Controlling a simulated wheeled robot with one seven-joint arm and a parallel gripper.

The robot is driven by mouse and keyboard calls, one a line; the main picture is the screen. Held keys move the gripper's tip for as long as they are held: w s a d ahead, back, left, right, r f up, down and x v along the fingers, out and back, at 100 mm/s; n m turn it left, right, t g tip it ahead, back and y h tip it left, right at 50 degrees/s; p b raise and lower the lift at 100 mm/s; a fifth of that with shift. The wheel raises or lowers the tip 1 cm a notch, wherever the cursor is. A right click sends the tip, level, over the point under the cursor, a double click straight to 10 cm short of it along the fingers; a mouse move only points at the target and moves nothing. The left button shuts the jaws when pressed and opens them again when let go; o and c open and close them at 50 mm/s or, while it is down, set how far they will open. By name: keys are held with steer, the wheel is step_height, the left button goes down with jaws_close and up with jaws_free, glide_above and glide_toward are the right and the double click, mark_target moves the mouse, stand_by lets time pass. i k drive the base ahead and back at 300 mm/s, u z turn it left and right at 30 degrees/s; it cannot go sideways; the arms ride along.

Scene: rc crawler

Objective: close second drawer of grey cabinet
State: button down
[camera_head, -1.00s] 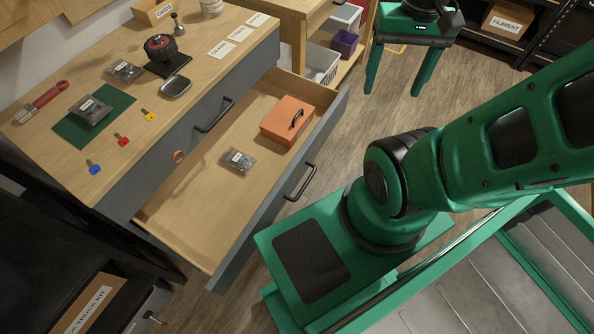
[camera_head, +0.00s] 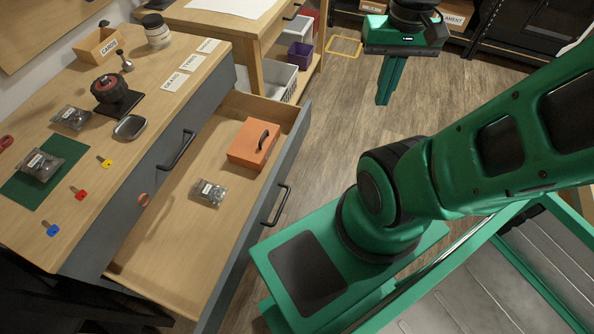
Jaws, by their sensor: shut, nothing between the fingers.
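The grey cabinet (camera_head: 205,112) with a wooden top stands on the left. Its second drawer (camera_head: 165,262) is pulled well out below the closed upper drawer. The open drawer's dark handle (camera_head: 277,205) is on its grey front, facing right. An orange box (camera_head: 254,145) and a small labelled packet (camera_head: 208,193) lie inside the drawer. My gripper (camera_head: 383,101) is at the top, right of the drawer and apart from it. Its green fingers are together, pointing down over the floor, with nothing held.
The top holds a green mat (camera_head: 62,160), coloured keys, a dark reel (camera_head: 110,93) and a card box (camera_head: 97,45). A wooden shelf unit (camera_head: 262,50) with bins stands behind. Dark shelving (camera_head: 515,45) is at back right. Wooden floor (camera_head: 335,130) is clear between drawer and gripper.

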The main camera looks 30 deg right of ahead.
mark_target(189, 255)
steer(key=z, duration=0.5)
steer(key=k, duration=1.05)
steer(key=u, duration=0.05)
